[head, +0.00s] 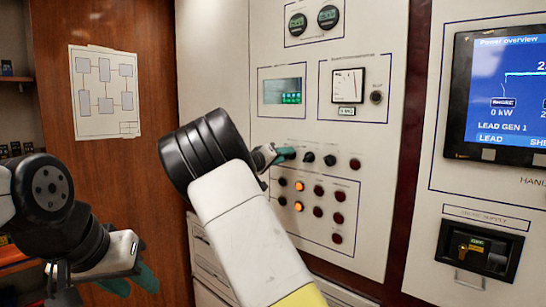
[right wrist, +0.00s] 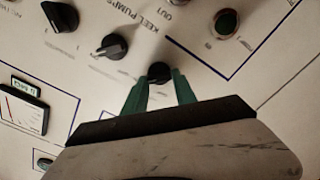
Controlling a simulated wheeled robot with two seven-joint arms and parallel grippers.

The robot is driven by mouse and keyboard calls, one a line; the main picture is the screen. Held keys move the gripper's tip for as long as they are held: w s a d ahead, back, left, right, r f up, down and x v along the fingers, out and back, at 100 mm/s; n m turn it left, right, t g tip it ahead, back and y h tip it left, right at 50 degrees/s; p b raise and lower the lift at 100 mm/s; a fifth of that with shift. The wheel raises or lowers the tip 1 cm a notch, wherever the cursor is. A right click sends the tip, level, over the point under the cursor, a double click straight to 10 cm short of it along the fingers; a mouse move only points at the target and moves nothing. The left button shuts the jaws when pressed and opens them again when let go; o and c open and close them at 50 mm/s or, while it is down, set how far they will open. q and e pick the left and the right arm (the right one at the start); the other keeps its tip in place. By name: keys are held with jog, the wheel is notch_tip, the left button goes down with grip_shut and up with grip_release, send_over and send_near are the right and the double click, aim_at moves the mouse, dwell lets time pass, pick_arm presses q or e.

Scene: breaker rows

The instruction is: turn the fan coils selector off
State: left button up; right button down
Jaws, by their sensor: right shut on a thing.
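A row of small dark selector knobs runs across the panel, with one knob (head: 308,157) and another (head: 330,160) in the clear. My right gripper (head: 287,153) is at the left end of this row. In the right wrist view its teal fingers are shut on a black selector knob (right wrist: 158,71), one finger on each side. That knob's label is hidden or unreadable, so I cannot confirm that it is the fan coils selector. A neighbouring knob (right wrist: 115,46) sits beside lettering that reads "KEEL PUMPS". My left gripper (head: 132,283) is low at the left, its teal fingers apart and empty.
Below the knobs are several indicator lights, some lit amber (head: 299,206). A meter (head: 347,86) and a small green display (head: 282,91) are above. A power screen (head: 500,95) and a key switch (head: 480,248) are at the right.

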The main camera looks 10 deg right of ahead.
jog(key=shift+f+n, duration=0.2)
jog(key=shift+n, duration=4.3)
jog(key=shift+f+n, duration=0.15)
jog(key=shift+n, duration=4.35)
jog(key=c, duration=1)
grip_release()
jog(key=shift+a, duration=0.1)
